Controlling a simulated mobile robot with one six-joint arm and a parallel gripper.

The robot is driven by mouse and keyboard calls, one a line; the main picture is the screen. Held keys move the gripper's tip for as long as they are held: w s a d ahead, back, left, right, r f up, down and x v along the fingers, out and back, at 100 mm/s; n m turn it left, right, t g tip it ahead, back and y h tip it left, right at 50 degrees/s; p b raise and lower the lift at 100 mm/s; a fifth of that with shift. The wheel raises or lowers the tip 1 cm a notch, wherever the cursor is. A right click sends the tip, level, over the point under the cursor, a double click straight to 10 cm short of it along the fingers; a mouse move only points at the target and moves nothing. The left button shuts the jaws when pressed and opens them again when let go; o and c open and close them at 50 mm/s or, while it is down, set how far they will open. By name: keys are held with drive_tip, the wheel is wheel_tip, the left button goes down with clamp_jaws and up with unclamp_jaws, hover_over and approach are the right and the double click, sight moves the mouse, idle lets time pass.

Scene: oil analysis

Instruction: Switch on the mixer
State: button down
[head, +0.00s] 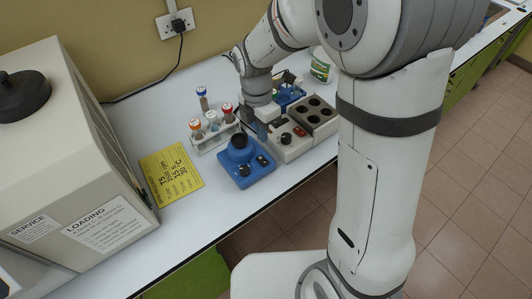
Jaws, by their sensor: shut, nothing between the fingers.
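The blue mixer (239,172) stands on the white bench near its front edge. It has a round dark-blue cup on top, a black knob at its front and a small dark switch at its right. My gripper (262,132) is shut and empty. It points down just behind and to the right of the mixer, beside the grey block heater (291,147). The fingertips are small here, and I cannot tell whether they touch anything.
A rack (213,140) with several capped tubes stands behind the mixer. A yellow card (171,176) lies to its left. A large beige machine (75,160) fills the left. A white tub (321,68) and a blue rack (289,95) stand behind the heater.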

sight(265, 163)
drive_tip(key=f, duration=0.3)
drive_tip(key=f+p, duration=0.1)
drive_tip(key=f, duration=0.2)
drive_tip(key=s+f, duration=0.1)
drive_tip(key=f, duration=0.2)
drive_tip(key=shift+d, duration=0.3)
drive_tip(key=shift+f, duration=0.1)
